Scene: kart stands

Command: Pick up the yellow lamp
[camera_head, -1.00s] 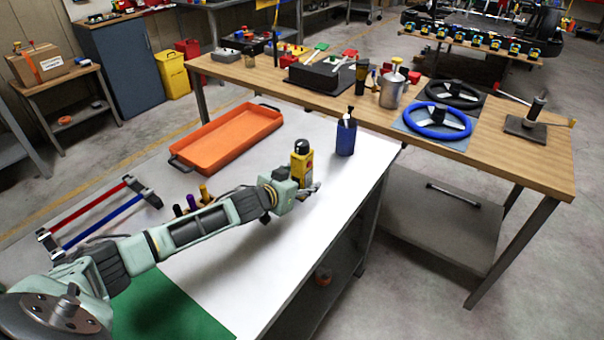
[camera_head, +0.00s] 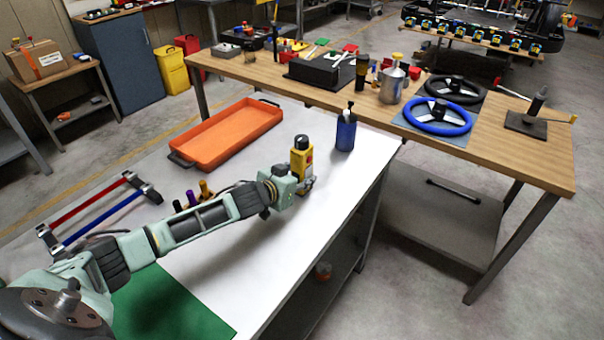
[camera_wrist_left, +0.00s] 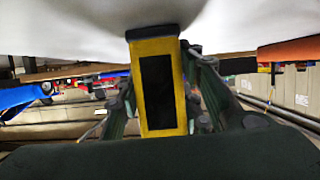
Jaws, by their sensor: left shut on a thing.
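The yellow lamp (camera_head: 301,160) is a small upright yellow block with a dark top, on the white table beyond my left arm. In the left wrist view the lamp (camera_wrist_left: 150,95) shows a black panel and fills the middle between the fingers. My left gripper (camera_head: 304,184) is shut on the lamp, its fingers on both sides of the body. In the wrist view the gripper (camera_wrist_left: 160,118) has dark fingers around it. I cannot tell whether the lamp's base touches the table. My right gripper is not in view.
A blue bottle (camera_head: 346,132) stands right of the lamp, near the table edge. An orange tray (camera_head: 182,160) lies behind to the left. Several small dark and coloured pieces stand left of my arm. A wooden table (camera_head: 480,145) with steering wheels is beyond.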

